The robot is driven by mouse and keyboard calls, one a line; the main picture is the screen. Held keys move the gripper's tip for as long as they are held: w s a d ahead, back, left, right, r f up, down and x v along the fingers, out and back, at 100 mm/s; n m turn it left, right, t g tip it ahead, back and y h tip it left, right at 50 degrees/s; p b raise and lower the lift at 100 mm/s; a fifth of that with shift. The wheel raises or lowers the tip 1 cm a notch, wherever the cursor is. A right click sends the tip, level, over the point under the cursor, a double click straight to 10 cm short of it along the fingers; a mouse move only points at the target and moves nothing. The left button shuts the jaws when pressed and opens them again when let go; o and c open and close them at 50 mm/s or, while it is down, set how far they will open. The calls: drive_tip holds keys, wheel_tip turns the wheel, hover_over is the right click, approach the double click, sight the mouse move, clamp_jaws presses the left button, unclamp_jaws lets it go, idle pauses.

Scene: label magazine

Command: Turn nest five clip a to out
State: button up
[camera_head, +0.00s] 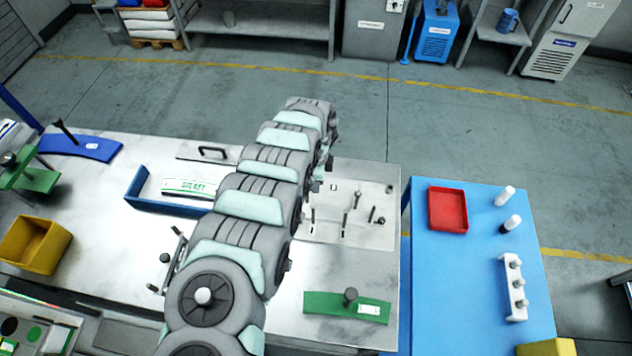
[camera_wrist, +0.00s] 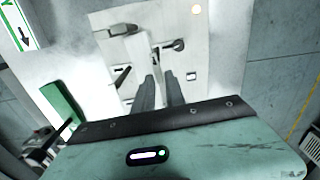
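My gripper (camera_wrist: 159,82) shows in the wrist view as two grey fingers with a gap between them, pointing at a pale plate (camera_wrist: 215,60). A small upright clip (camera_wrist: 155,55) stands just beyond the fingertips; I cannot tell whether it is touched. A dark lever with a round end (camera_wrist: 176,45) lies to its right, and another dark lever (camera_wrist: 122,77) is to its left. In the head view the plate (camera_head: 350,238) carries several small pins and levers (camera_head: 372,214). My arm hides its left part and my fingers. I cannot read which clip is nest five a.
In the head view, a blue tray (camera_head: 150,203) lies left of my arm, and a green block with a knob (camera_head: 345,307) lies in front. A blue table (camera_head: 465,270) with a red tray (camera_head: 448,210) stands right.

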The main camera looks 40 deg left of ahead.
drive_tip(key=shift+o, duration=1.4)
drive_tip(key=shift+a+r, duration=0.1)
drive_tip(key=shift+r, duration=0.7)
wheel_tip(320, 180, up, 9)
drive_tip(key=b, duration=0.1)
drive_tip(key=shift+r, duration=0.1)
